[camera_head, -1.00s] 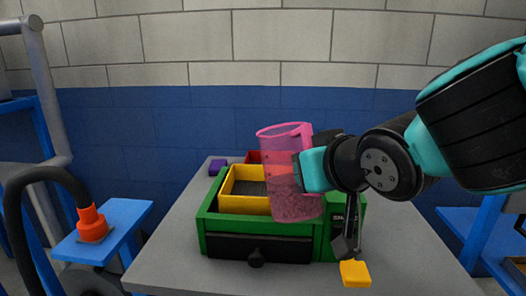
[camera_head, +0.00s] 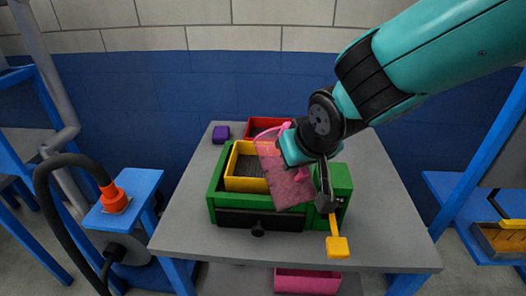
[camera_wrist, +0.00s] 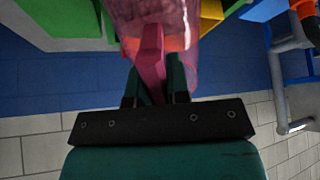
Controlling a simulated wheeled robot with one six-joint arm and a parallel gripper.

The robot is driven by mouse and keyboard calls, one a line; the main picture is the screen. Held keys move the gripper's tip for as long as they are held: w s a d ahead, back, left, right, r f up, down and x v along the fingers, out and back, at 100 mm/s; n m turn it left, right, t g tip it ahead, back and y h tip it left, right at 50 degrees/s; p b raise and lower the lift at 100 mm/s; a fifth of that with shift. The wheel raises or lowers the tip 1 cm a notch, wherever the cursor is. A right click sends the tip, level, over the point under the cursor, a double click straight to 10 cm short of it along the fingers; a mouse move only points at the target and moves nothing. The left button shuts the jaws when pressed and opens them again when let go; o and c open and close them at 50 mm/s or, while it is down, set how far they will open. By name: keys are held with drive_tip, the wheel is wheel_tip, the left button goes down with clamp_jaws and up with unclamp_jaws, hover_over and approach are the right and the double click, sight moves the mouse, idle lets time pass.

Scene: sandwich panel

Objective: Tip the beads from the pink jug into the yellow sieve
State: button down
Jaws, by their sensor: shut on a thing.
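The pink see-through jug (camera_head: 287,187) hangs in front of the right part of the green frame, its top leaning left. A speckled reddish mass, seemingly the beads, shows through its lower wall. My gripper (camera_head: 290,147) is shut on the jug's handle, at the jug's right side. The wrist view shows the fingers (camera_wrist: 155,88) around the pink handle (camera_wrist: 150,55). The yellow sieve (camera_head: 243,184) sits in the green frame, left of the jug. Its dark floor shows in part, and the jug hides its right side.
The green frame (camera_head: 217,190) has a dark drawer front with a knob. A yellow-ended lever (camera_head: 337,247) sticks out at its right front. A red box (camera_head: 262,123) and a purple block (camera_head: 220,133) stand behind. The grey table is clear at right. A pink bin (camera_head: 305,282) is below.

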drive_tip(key=shift+w+a+r+g+h+p, duration=0.15)
drive_tip(key=shift+w+r+g+h+p, duration=0.35)
drive_tip(key=shift+p, duration=1.15)
drive_tip(key=shift+w+a+r+g+p, duration=0.2)
drive_tip(key=shift+g+p, duration=0.25)
drive_tip(key=shift+p, duration=0.55)
drive_tip(key=shift+w+a+r+g+p, duration=0.1)
drive_tip(key=shift+w+g+p, duration=0.25)
drive_tip(key=shift+p, duration=0.6)
